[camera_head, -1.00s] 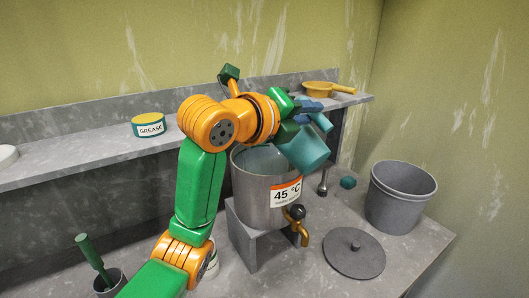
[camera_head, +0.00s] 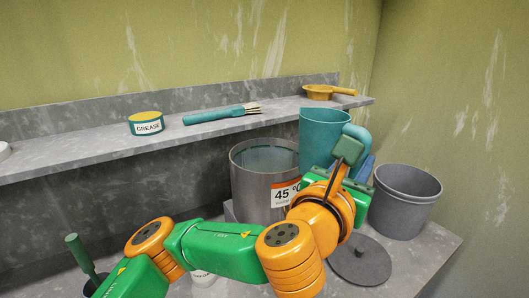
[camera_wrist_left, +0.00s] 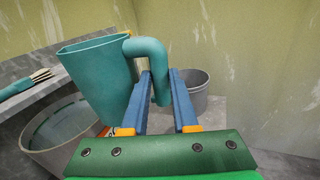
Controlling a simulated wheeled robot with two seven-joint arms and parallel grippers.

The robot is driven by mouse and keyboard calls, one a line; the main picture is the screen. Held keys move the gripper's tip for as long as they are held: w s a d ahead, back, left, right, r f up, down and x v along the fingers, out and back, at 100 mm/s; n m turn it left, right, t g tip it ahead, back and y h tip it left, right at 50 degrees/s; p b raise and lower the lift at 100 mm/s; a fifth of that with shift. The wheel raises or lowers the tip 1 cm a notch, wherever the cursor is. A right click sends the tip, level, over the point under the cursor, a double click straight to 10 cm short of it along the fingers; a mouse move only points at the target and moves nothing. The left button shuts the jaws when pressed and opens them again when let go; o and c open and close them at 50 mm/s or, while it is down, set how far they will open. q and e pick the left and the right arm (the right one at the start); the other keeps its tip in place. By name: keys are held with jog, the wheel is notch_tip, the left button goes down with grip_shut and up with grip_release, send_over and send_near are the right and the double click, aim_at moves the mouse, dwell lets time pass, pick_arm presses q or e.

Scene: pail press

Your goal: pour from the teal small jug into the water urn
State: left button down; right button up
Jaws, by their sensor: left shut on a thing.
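The teal small jug (camera_head: 320,138) is upright, its open mouth up, at the right side of the urn's rim in the head view. My left gripper (camera_head: 362,165) is shut on the jug's handle, which shows between its blue fingers in the left wrist view (camera_wrist_left: 160,74). The jug's body (camera_wrist_left: 100,80) stands left of the fingers there. The water urn (camera_head: 258,190) is a grey metal pot with an open top and a "45 °C" label (camera_head: 284,193). Liquid shows inside its rim. My left arm hides the urn's tap and most of its stand. My right gripper is not in view.
A dark round lid (camera_head: 360,262) lies right of my arm, and a grey bucket (camera_head: 403,200) stands behind it. The shelf (camera_head: 90,150) holds a grease tin (camera_head: 146,123), a brush (camera_head: 215,115) and a yellow scoop (camera_head: 320,92). A green-handled tool (camera_head: 80,255) stands at lower left.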

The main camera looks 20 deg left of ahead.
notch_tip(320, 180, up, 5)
jog(key=p, duration=0.5)
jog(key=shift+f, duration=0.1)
dwell(0.6)
